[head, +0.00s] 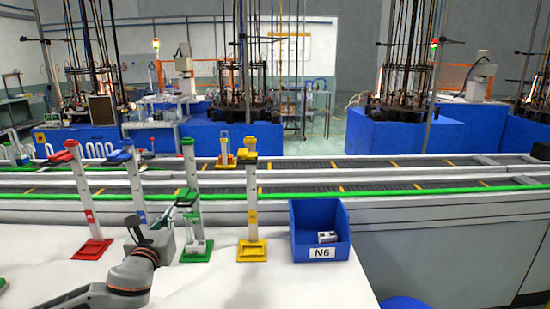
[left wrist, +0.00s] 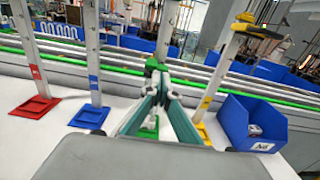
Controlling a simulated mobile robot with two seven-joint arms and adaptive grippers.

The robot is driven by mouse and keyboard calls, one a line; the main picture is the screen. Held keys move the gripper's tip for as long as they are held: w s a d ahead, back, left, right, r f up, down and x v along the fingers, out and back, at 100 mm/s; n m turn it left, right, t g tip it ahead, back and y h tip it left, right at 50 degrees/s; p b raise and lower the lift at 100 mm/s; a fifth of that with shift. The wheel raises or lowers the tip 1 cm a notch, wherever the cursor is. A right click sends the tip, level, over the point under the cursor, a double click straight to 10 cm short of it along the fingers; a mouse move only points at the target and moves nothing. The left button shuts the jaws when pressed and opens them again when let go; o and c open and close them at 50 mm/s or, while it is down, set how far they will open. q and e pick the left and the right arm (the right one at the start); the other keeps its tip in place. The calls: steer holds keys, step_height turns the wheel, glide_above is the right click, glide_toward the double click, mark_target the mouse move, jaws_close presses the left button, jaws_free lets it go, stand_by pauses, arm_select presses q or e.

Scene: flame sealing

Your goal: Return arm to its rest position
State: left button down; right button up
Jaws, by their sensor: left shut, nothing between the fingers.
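My left gripper (head: 186,203) is shut and empty, in front of the green stand (head: 196,250). In the left wrist view its teal fingers (left wrist: 160,84) meet at their tips and overlap the green stand, hiding part of it. I cannot tell whether they touch it. My left arm (head: 130,272) comes in low over the white table. My right gripper is in neither view.
A red stand (head: 91,215), a blue stand (head: 140,190) and a yellow stand (head: 252,220) stand near the gripper. A blue bin (head: 320,251) labelled N6 holds a small pale part (head: 327,237). A conveyor (head: 390,180) runs behind. The table front (head: 270,292) is clear.

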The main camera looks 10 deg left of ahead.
arm_select(q)
steer(key=s+d+f+n+g, duration=0.2)
steer(key=s+d+f+n, duration=0.2)
steer(key=s+f+n, duration=0.25)
steer(key=s+d+f+n+g, duration=0.2)
steer(key=s+d+f+n, duration=0.2)
steer(key=s+f+n, duration=0.3)
steer(key=s+a+f+n+g, duration=0.1)
steer(key=s+f+n+g, duration=0.2)
steer(key=s+f+n, duration=0.45)
steer(key=s+a+f+n+g, duration=0.1)
steer(key=s+f+n+g, duration=0.3)
steer(key=s, duration=0.7)
steer(key=w+d+f+n+t+h, duration=0.1)
steer(key=d+f+n+t+h, duration=0.2)
steer(key=d+f+h, duration=0.4)
steer(key=shift+w+d+f+n+t, duration=0.35)
steer(key=shift+d+f+t, duration=0.35)
steer(key=shift+d+f, duration=3.05)
steer(key=shift+d+r, duration=0.75)
